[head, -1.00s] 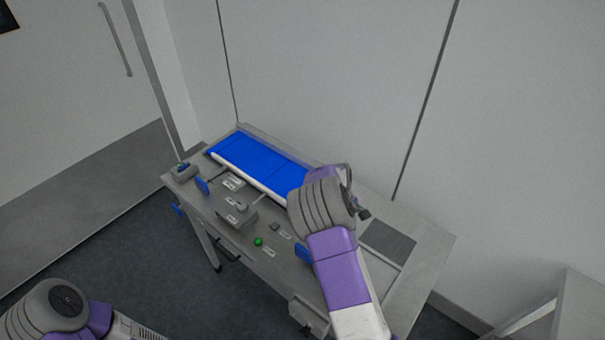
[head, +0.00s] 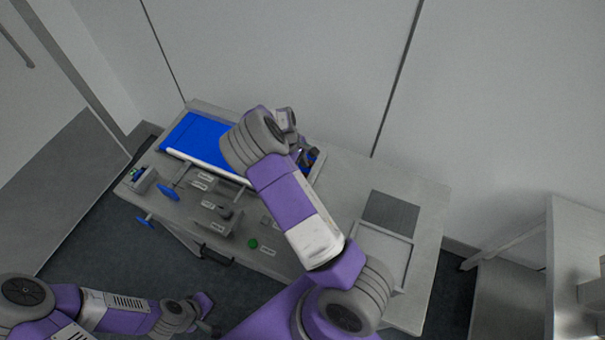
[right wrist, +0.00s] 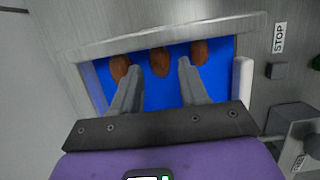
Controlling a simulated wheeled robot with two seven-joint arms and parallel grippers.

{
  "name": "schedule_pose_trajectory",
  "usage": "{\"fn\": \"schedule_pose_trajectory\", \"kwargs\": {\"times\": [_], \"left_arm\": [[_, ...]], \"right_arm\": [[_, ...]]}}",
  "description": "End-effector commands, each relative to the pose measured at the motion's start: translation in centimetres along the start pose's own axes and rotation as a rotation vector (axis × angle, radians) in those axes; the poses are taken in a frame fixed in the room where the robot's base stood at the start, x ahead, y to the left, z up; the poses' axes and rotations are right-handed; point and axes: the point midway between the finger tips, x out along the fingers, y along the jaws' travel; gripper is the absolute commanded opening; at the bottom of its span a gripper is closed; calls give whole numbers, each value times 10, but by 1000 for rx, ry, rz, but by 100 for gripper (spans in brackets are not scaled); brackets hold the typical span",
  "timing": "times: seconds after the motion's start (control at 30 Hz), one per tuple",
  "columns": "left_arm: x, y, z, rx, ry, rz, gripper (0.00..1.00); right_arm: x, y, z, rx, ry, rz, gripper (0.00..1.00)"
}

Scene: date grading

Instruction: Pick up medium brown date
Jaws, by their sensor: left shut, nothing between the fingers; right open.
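In the right wrist view three brown dates lie in a row on the blue belt: a left date (right wrist: 120,67), a middle date (right wrist: 160,63) and a right date (right wrist: 199,52). They look close in colour and size; I cannot tell which is the medium one. My right gripper (right wrist: 158,70) is open and empty, its fingertips at the row with the middle date between them in the picture. In the head view my right arm hides most of that end of the belt (head: 195,135). My left gripper (head: 208,328) is shut and empty, low at the left, away from the table.
A metal rim (right wrist: 165,36) runs along the belt's far edge. A STOP label (right wrist: 279,38) and a grey block are at the right. The table (head: 340,172) also bears a dark square plate (head: 391,213), a pale tray (head: 408,244) and a green button (head: 253,243).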

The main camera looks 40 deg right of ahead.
Motion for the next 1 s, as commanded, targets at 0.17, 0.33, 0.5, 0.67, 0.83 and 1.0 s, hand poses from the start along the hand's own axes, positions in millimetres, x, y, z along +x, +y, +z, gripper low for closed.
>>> {"fn": "schedule_pose_trajectory", "kwargs": {"times": [0.17, 0.33, 0.5, 0.67, 0.83, 1.0], "left_arm": [[-3, 1, 0, 0, 1, 0, 0], [-3, 1, 0, 0, 1, 0, 0], [-3, 1, 0, 0, 1, 0, 0], [-3, 1, 0, 0, 1, 0, 0], [-3, 1, 0, 0, 1, 0, 0], [-2, 1, 0, 0, 1, 0, 0]], "right_arm": [[23, 0, 0, 0, -1, 0, 44], [28, 0, 0, 0, 1, 0, 44], [27, -1, 0, 0, 1, 0, 36], [27, -1, 0, 0, 1, 0, 15], [27, 0, 0, 0, 2, 0, 15], [20, 0, 1, -1, 4, 1, 15]]}}
